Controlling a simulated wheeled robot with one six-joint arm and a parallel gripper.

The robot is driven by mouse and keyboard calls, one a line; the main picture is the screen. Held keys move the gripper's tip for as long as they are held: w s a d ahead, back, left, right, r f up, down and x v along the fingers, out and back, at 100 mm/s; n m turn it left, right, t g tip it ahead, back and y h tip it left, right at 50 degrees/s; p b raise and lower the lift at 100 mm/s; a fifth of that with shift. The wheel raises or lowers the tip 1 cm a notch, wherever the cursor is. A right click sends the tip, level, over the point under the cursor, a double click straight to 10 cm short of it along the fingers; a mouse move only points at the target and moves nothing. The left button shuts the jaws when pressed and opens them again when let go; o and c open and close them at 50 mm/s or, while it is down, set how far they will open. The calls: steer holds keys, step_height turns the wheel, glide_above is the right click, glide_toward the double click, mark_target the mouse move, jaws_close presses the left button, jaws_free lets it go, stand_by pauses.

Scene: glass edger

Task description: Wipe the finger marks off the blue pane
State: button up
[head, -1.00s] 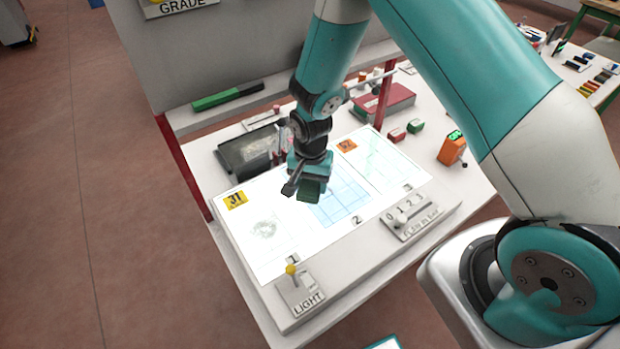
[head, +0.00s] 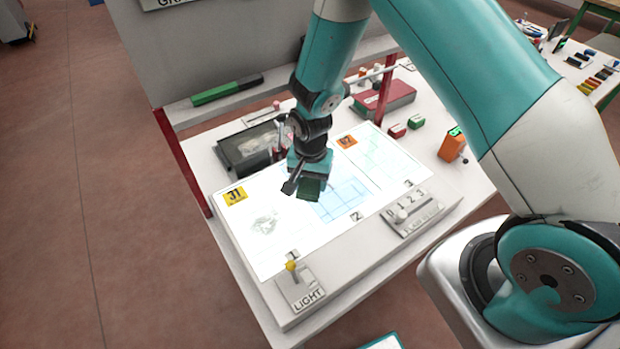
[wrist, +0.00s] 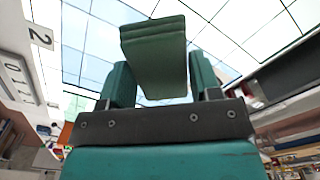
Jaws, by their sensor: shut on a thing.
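The blue pane (head: 345,203) lies at position 2 of the lit table, with a grid of lines across it. My gripper (head: 310,172) is above its far left part and hides some of it. My gripper (wrist: 152,88) is shut on a green block-like pad (wrist: 155,55), which also shows in the head view (head: 309,188). I cannot tell whether the pad touches the pane. No finger marks on the blue pane can be made out.
A clear pane with a grey smudge (head: 265,222) lies at left, a pale green pane (head: 385,160) at right. A dark tray (head: 233,172) stands behind. A light switch (head: 300,287) and a numbered slider (head: 412,212) sit at the front edge. An orange box (head: 452,147) is at right.

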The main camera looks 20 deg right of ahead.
steer(key=shift+f+b, duration=0.45)
steer(key=shift+f, duration=0.2)
